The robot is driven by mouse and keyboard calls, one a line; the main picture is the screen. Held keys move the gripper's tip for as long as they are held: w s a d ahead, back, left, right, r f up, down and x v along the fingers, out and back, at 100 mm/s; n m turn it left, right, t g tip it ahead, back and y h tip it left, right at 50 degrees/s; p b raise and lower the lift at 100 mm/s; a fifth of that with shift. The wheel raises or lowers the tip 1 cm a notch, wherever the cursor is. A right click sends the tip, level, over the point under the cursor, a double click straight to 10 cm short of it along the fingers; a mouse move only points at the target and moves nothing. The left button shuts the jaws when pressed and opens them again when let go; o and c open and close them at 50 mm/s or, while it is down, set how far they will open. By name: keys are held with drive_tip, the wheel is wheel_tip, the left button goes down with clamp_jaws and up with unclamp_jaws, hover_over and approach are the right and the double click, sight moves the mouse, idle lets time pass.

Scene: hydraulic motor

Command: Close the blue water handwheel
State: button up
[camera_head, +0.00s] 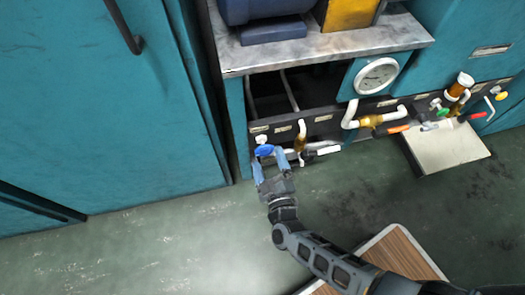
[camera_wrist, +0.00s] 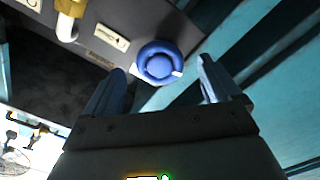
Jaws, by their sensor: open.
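The blue water handwheel (camera_head: 264,151) is a small round knob on the lower left front of the teal machine. In the wrist view the blue handwheel (camera_wrist: 159,63) is a ring with a raised hub and a small white mark at its right edge. My gripper (camera_head: 268,166) is at the handwheel, its blue fingers either side of it in the head view. In the wrist view my gripper (camera_wrist: 162,88) is open and empty, with the handwheel ahead between and beyond the fingertips. I cannot tell whether a finger touches it.
A white knob (camera_head: 261,139) sits just above the handwheel. A gauge (camera_head: 376,76) is above. A pale tray (camera_head: 446,146) juts out at right. The floor at left is clear.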

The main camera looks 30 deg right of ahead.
sight(266, 153)
drive_tip(key=shift+b+x, duration=0.55)
drive_tip(key=shift+x, duration=1.55)
drive_tip(key=c, duration=1)
